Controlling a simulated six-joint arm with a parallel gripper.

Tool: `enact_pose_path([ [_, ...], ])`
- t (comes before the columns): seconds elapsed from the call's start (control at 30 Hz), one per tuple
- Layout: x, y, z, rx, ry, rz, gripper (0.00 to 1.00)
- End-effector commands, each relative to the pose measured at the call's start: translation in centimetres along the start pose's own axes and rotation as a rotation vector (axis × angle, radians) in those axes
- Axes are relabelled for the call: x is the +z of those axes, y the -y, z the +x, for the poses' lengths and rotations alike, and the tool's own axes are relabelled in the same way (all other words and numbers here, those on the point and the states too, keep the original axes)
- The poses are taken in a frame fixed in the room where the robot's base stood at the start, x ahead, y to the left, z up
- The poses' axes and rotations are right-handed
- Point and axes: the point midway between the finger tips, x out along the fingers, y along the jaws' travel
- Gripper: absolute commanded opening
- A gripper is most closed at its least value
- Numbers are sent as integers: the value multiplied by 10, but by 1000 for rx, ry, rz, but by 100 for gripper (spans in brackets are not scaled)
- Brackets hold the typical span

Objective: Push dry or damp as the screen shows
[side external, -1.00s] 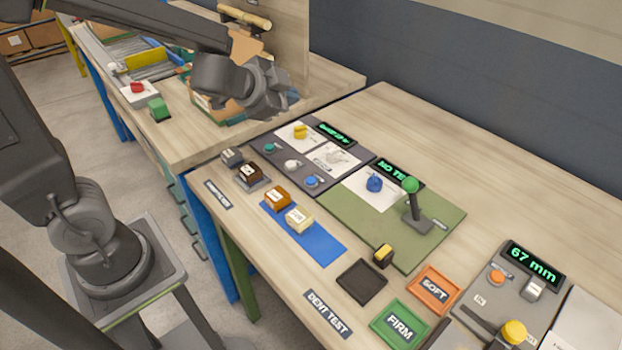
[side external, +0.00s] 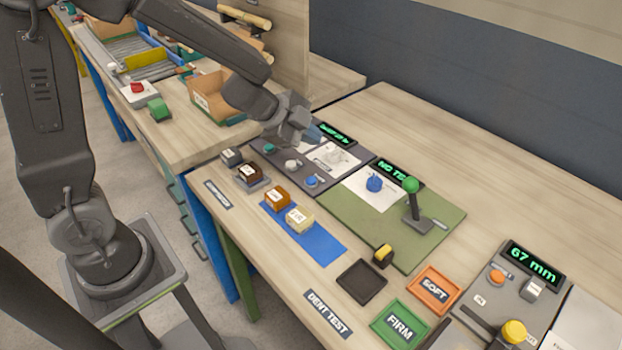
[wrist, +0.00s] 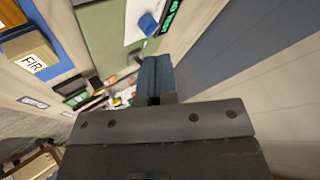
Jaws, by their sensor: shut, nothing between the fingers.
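My gripper (side external: 291,132) is shut and empty, above the back left part of the dark panel (side external: 330,177). It also shows in the wrist view (wrist: 155,75). The panel bears a teal button (side external: 269,148), a blue button (side external: 311,181) and a white knob (side external: 292,165) between them. A screen (side external: 336,133) with green letters stands at the panel's back; I cannot read its word for sure. The yellow knob on the panel is hidden behind my gripper. I cannot make out labels on the buttons.
Wood blocks stand in front of the panel, including one marked FIR (side external: 299,219) on a blue mat (side external: 325,245). To the right are a green board (side external: 440,245) with a green-topped lever (side external: 412,200), and trays marked SOFT (side external: 434,290) and FIRM (side external: 400,322). The back of the bench is clear.

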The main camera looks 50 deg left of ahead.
Motion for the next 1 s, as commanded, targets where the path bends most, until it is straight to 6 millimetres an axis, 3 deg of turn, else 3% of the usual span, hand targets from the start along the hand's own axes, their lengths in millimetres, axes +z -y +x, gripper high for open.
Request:
enact_pose_path([
  [0.7, 38, -38, 51, 5, 1, -7, 0],
  [1.0, 44, -44, 60, -1, 1, -3, 0],
])
